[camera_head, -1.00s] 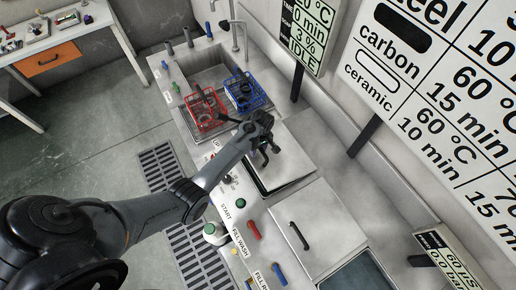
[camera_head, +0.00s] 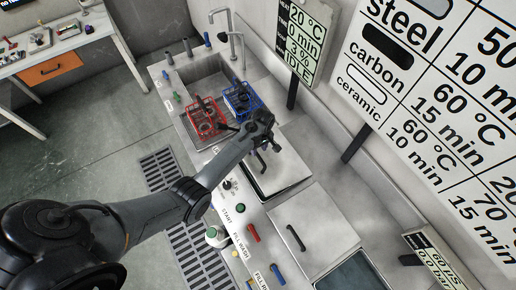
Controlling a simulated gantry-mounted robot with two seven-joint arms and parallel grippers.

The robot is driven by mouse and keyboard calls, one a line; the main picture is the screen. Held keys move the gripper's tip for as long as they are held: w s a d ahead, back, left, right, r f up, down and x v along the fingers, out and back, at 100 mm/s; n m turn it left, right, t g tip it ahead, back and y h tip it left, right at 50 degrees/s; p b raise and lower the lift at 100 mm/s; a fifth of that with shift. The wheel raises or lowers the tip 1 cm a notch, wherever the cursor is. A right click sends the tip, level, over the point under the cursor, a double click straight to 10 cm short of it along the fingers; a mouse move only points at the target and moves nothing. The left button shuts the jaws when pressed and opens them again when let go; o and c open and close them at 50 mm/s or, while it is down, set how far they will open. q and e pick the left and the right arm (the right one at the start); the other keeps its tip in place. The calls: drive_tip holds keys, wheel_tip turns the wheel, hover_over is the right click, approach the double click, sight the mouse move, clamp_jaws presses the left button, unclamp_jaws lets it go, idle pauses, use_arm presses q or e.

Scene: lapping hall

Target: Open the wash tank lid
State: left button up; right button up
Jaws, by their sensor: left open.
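My left gripper (camera_head: 265,151) is open over a square grey metal lid (camera_head: 285,170) in the middle of the counter. Its fingers point down near the lid's left part; any handle there is hidden or too small to tell apart from the fingers. A dark gap shows along the lid's front edge. A second grey lid (camera_head: 316,227), with a black bar handle (camera_head: 296,238), lies flat nearer to me. Which lid is the wash tank's is not readable. My right gripper is out of view.
A red basket (camera_head: 204,126) and a blue basket (camera_head: 240,100) hold dark parts by the sink (camera_head: 206,79), behind the lids. An uncovered tank (camera_head: 355,275) is at the bottom.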

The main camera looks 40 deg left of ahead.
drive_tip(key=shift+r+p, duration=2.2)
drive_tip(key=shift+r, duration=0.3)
